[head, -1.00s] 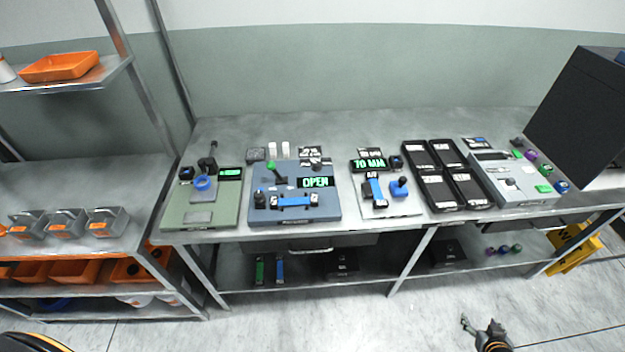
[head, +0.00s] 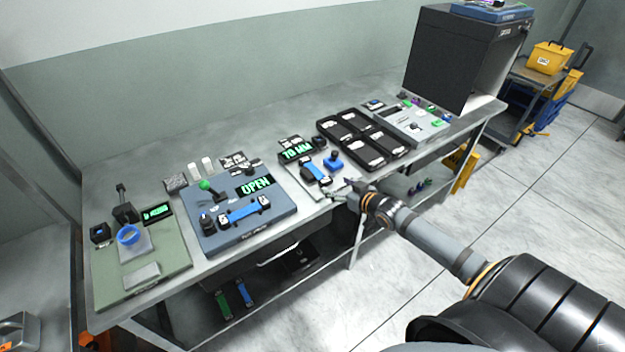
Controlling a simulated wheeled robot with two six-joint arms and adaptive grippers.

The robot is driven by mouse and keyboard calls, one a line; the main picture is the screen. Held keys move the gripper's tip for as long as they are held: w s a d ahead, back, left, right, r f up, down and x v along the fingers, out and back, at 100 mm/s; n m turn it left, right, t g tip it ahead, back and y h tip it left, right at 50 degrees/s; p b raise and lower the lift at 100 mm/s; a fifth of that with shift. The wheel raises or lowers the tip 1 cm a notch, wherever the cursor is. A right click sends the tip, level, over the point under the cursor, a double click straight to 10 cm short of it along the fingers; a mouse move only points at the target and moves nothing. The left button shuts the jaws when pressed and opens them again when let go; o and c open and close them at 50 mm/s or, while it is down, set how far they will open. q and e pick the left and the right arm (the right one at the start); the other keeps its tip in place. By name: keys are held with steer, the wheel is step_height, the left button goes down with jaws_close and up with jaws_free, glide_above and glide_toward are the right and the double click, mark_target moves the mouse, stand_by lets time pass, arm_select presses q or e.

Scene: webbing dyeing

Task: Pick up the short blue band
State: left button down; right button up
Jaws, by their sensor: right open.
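A short blue band (head: 314,172) lies on the light grey plate (head: 338,180) beside the green "70 MM" display, with pale pieces around its ends. A longer blue band (head: 240,212) lies across the blue-grey "OPEN" fixture (head: 222,234) to its left. My right gripper (head: 342,190) is open at the front edge of the grey plate, just right of and nearer than the short band. It appears empty; whether it touches the plate is hard to tell. My left gripper is out of view.
A blue knob (head: 334,163) stands close right of the short band. Black trays (head: 366,153) lie further right, before a grey control panel (head: 418,124) and a large black box (head: 455,62). A green fixture (head: 145,262) stands at the left.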

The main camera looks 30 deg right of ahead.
mark_target(327, 181)
steer(key=shift+w+d+f, duration=0.1)
steer(key=shift+w, duration=0.05)
steer(key=x, duration=0.1)
steer(key=b+x, duration=0.1)
steer(key=x, duration=0.3)
steer(key=shift+w+a+b, duration=0.2)
steer(key=shift+a+b, duration=0.1)
steer(key=shift+a, duration=0.15)
steer(key=shift+s+r, duration=0.1)
steer(key=shift+r, duration=0.1)
steer(key=shift+c, duration=1)
steer(key=c, duration=1.2)
steer(key=shift+r, duration=0.55)
steer(key=r, duration=0.1)
steer(key=r+p, duration=0.1)
steer(key=r, duration=0.1)
steer(key=shift+s+d+r, duration=0.1)
steer(key=shift+s+r, duration=0.1)
steer(key=shift+s, duration=0.2)
steer(key=r+p+v, duration=0.1)
steer(key=p+v, duration=0.4)
steer(key=p, duration=0.1)
steer(key=p+v, duration=0.5)
steer(key=p, duration=0.1)
steer(key=w+a+r+p+v, duration=0.1)
steer(key=p+v, duration=0.4)
steer(key=p, duration=0.2)
steer(key=shift+s+a+r, duration=0.15)
steer(key=shift+s+r, duration=0.1)
steer(key=shift+r, duration=0.15)
